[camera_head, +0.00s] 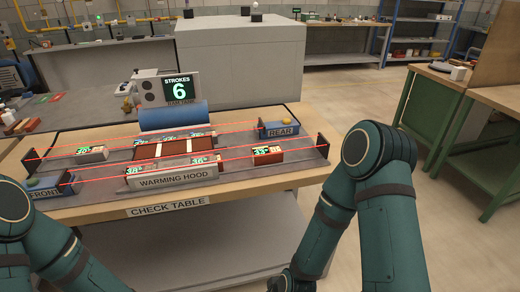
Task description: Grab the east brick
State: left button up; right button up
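A check table (110,215) stands in front of me. On its right part a reddish brick (267,158) with a green-lit number plate lies on the dark surface, right of the warming hood (170,180). No label names it as east. A greyer brick (92,154) with a similar plate lies on the left. More lit number plates show around the hood, over a reddish brown block (160,150) with white stripes. My teal arms show at the lower left and right. Both grippers are outside the picture, so their fingers cannot be seen.
Red beams run between dark posts across the table, one in front of the bricks and one behind. A REAR box (280,130) and a FRONT box (44,188) stand at opposite corners. A sign (180,88) reads STROKES 6. A green-legged bench (450,125) stands right.

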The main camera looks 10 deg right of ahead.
aim_at(277, 158)
jog(key=i+j+u, duration=0.25)
jog(key=i+j, duration=0.15)
jog(key=j, duration=0.15)
jog(key=i+j+u, duration=0.25)
jog(key=i+j, duration=0.2)
jog(key=z, duration=1.8)
jog(key=i+l, duration=0.15)
jog(key=l, duration=0.2)
jog(key=u, duration=0.05)
